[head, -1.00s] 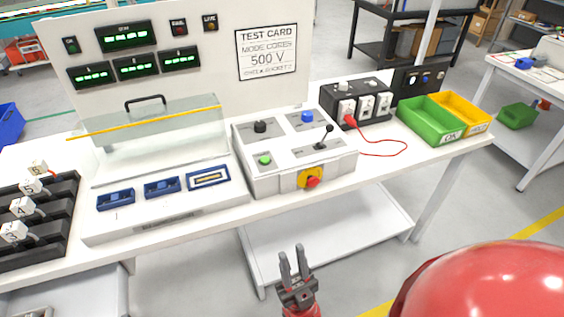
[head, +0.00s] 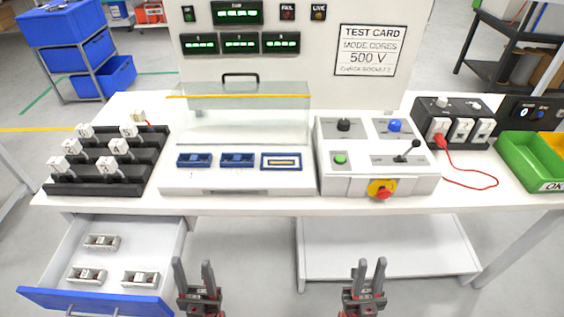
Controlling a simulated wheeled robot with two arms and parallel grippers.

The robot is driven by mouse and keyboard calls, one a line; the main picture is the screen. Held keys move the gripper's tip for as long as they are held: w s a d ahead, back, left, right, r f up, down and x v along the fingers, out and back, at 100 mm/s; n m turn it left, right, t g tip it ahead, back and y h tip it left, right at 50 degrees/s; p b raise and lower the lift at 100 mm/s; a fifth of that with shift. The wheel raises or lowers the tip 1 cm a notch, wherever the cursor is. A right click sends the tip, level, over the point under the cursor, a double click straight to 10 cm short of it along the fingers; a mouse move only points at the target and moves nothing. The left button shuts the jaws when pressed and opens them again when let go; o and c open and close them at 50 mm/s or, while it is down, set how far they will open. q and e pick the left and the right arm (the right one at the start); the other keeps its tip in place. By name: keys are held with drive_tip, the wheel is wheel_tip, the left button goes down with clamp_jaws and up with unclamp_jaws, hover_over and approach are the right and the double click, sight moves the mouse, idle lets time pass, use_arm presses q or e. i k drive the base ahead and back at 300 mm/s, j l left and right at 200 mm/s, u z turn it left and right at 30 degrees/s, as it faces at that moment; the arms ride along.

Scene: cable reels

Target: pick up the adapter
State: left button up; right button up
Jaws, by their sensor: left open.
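Several small grey-and-white blocks, which look like adapters, lie apart in the open drawer at the lower left: one at the back (head: 101,242), one at the front left (head: 87,275) and one at the front right (head: 140,278). I cannot tell which is the task's adapter. My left gripper (head: 196,275) is open and empty, just right of the drawer and below the bench's front edge. My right gripper (head: 368,272) has its fingers apart and is empty, in front of the bench, far to the right of the drawer.
The blue-fronted drawer (head: 95,302) juts out under the bench (head: 250,205). On the bench are a black rack (head: 95,188) of white tagged plugs, a tester with a clear cover (head: 240,120), a control box (head: 345,187), a socket box (head: 455,108) with a red lead, and a green bin (head: 530,160).

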sight(94, 241)
drive_tip(key=u, duration=1.5)
